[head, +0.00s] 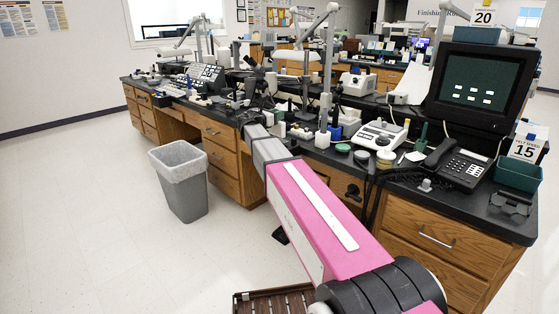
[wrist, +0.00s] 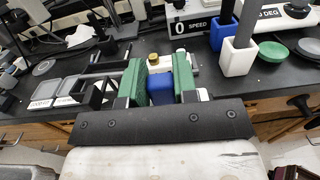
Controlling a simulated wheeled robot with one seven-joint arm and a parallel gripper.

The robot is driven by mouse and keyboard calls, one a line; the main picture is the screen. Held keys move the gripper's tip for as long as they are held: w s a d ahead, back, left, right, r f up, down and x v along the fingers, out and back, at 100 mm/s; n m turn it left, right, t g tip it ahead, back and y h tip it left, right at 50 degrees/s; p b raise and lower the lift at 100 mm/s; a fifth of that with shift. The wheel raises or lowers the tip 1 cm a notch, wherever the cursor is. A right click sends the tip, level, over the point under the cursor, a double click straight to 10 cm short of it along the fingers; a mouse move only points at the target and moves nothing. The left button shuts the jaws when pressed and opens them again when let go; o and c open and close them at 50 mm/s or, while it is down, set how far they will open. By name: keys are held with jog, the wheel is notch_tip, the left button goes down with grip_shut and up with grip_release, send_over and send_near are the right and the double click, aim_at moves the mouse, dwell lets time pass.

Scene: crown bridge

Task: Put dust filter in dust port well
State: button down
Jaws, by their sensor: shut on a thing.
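In the wrist view my gripper (wrist: 160,72) reaches out over the black bench, with a green pad on each side. A blue block (wrist: 159,84) sits between the pads, and the gripper is shut on it. It looks like the dust filter, but its lower part is hidden. A black open-frame holder (wrist: 94,95) stands just left of the gripper. I cannot tell whether it is the dust port well, and no well is clearly marked. In the head view my arm reaches to the bench's front edge, and the gripper cannot be made out.
A speed display (wrist: 198,24) is behind. Shallow grey trays (wrist: 47,92) lie to the left. A grey bin (head: 180,182) stands on the floor before the bench (head: 430,192).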

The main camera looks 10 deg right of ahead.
notch_tip(320, 180, down, 12)
jog(key=shift+r, duration=0.15)
dwell(0.5)
jog(key=shift+a, duration=0.1)
jog(key=c, duration=0.9)
grip_release()
